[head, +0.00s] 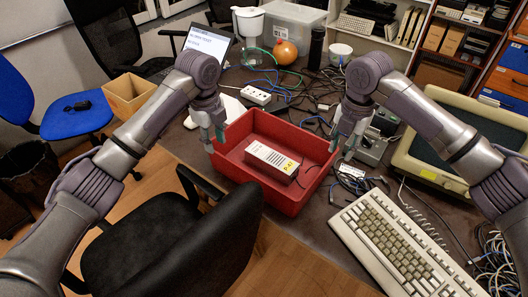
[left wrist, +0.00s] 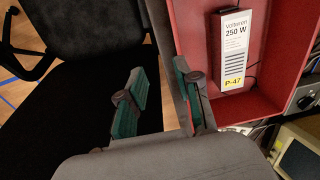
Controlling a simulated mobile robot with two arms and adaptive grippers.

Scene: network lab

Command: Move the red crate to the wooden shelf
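The red crate (head: 232,172) stands on the dark desk near its front edge. A white box with a yellow P-47 label (head: 271,160) lies inside; it also shows in the left wrist view (left wrist: 238,45), with a dark cable beside it. My left gripper (head: 214,138) is at the crate's left wall, its fingers apart. In the left wrist view, one finger of my left gripper (left wrist: 160,100) is close to the crate wall (left wrist: 180,28) and the other is outside; contact is unclear. My right gripper (head: 343,143) is at the crate's right wall, its fingers seemingly apart.
A black chair (head: 185,240) stands close in front of the desk. A keyboard (head: 400,245) and a beige monitor (head: 460,150) crowd the right. Cables and a power strip (head: 255,95) lie behind the crate. Loaded shelves (head: 425,62) stand at the back right; which is the wooden shelf is unclear.

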